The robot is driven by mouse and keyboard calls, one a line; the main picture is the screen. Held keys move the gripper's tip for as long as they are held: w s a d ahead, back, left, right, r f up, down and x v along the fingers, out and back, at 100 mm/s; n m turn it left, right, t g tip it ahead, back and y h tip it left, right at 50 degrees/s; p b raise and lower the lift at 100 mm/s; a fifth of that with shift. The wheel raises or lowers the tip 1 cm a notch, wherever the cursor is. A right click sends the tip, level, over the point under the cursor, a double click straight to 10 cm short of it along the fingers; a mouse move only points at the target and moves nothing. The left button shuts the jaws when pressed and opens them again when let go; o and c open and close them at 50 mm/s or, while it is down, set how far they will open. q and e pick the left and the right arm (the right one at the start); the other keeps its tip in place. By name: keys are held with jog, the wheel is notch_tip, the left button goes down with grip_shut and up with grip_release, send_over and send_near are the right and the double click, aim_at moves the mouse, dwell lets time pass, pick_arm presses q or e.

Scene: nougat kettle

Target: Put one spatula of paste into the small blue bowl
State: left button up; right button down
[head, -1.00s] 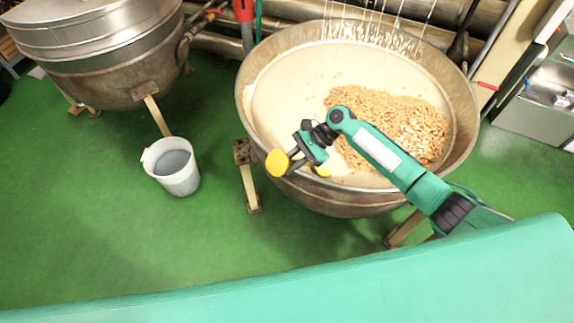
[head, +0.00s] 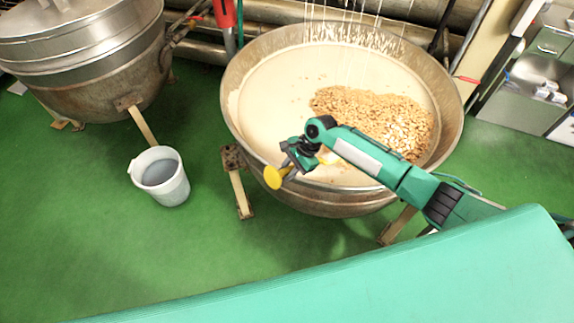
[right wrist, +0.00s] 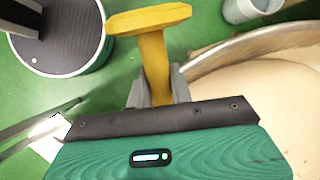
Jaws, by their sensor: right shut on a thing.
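The large metal kettle (head: 235,115) holds smooth beige paste (head: 275,90), and its rim and paste also show in the right wrist view (right wrist: 270,90). My right gripper (head: 290,165) is over the kettle's near-left rim. It is shut on a yellow spatula (head: 276,177). In the right wrist view the grey fingers (right wrist: 157,88) clasp the stem of this yellow spatula (right wrist: 152,45), which ends in a wide crosspiece. I cannot tell whether paste is on it. No small blue bowl shows. My left gripper is not in view.
Light-brown nuts (head: 385,118) lie on the paste at the right. A white bucket (head: 170,187) stands on the green floor (head: 90,230), left of the kettle. A lidded kettle (head: 85,60) is at the far left. A metal sink (head: 535,80) is at the right.

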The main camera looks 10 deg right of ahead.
aim_at(269, 185)
jog(key=shift+s+a+r+h+p, duration=0.15)
jog(key=shift+s+a+p, duration=0.1)
jog(key=shift+a+p, duration=0.25)
jog(key=shift+s+a+r+h+p, duration=0.15)
jog(key=shift+s+a+p, duration=0.1)
jog(key=shift+a+p, duration=0.25)
jog(key=shift+s+a+r+t+h+p, duration=0.15)
jog(key=shift+s+a+t+h+p, duration=0.25)
jog(key=shift+a+p, duration=0.6)
jog(key=shift+s+a+r+p, duration=0.25)
jog(key=shift+a+p, duration=0.1)
jog(key=shift+p, duration=0.6)
jog(key=s+a+r+h+p, duration=0.1)
jog(key=p, duration=0.2)
jog(key=shift+a, duration=0.25)
jog(key=shift+s+a+f+n+t+h, duration=0.1)
jog(key=shift+a+n+t+h, duration=0.2)
jog(key=shift+a, duration=0.05)
jog(key=s+a+r+t+h, duration=0.1)
jog(key=s+a+r+h, duration=0.1)
jog(key=a+r, duration=0.2)
jog(key=shift+s+a+r, duration=0.2)
jog(key=shift+a+r, duration=0.2)
jog(key=shift+r, duration=0.95)
